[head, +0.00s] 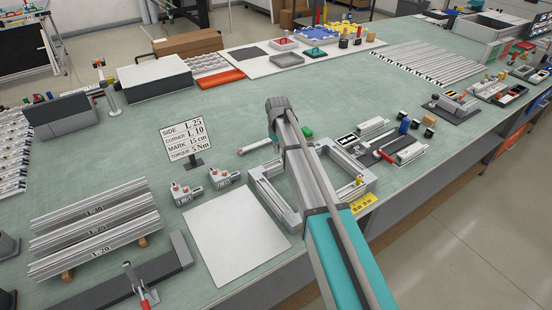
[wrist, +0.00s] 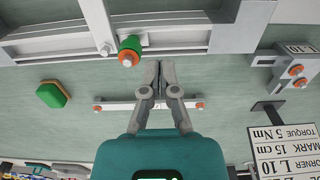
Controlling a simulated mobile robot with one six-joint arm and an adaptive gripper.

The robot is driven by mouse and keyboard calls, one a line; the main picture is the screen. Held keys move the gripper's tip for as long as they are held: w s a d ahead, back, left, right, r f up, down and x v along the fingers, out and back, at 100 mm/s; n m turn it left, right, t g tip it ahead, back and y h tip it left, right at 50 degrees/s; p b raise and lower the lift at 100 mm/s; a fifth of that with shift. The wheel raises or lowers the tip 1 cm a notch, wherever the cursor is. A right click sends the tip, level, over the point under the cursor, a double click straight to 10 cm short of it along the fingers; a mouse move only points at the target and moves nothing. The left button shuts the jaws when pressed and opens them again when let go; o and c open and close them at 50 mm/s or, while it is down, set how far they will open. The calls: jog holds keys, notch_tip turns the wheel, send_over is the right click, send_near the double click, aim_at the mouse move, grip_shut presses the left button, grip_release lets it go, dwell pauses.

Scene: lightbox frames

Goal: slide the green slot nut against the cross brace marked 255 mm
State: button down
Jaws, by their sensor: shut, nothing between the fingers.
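In the wrist view, a green piece with an orange end (wrist: 130,50), which looks like the slot nut, sits at the near rail of the grey aluminium frame (wrist: 40,48). A crosswise grey bar (wrist: 98,18) meets that rail just left of it; I cannot tell whether they touch. A second crosswise bar (wrist: 236,22) stands farther right. No 255 mm mark is readable. My gripper (wrist: 160,68) is shut and empty, its tips a little right of and below the green piece, apart from it in the picture. In the head view my arm hides the slot nut.
A pale bar with orange ends (wrist: 115,105) lies behind my fingers. A green block (wrist: 53,93) lies on the table, left in the wrist view. A sign (head: 187,137), small clamp-like blocks (head: 222,178) and a white plate (head: 235,235) stand or lie near the frame.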

notch_tip(320, 180, up, 4)
jog(key=p, duration=0.3)
jog(key=shift+f, duration=0.2)
dwell(0.4)
jog(key=s+d+m, duration=0.3)
jog(key=s+d, duration=0.6)
jog(key=s, duration=0.5)
jog(key=s+d+m, duration=0.3)
jog(key=s+d, duration=0.7)
jog(key=s, duration=0.4)
jog(key=shift+s+m, duration=0.3)
jog(key=shift+m, duration=0.1)
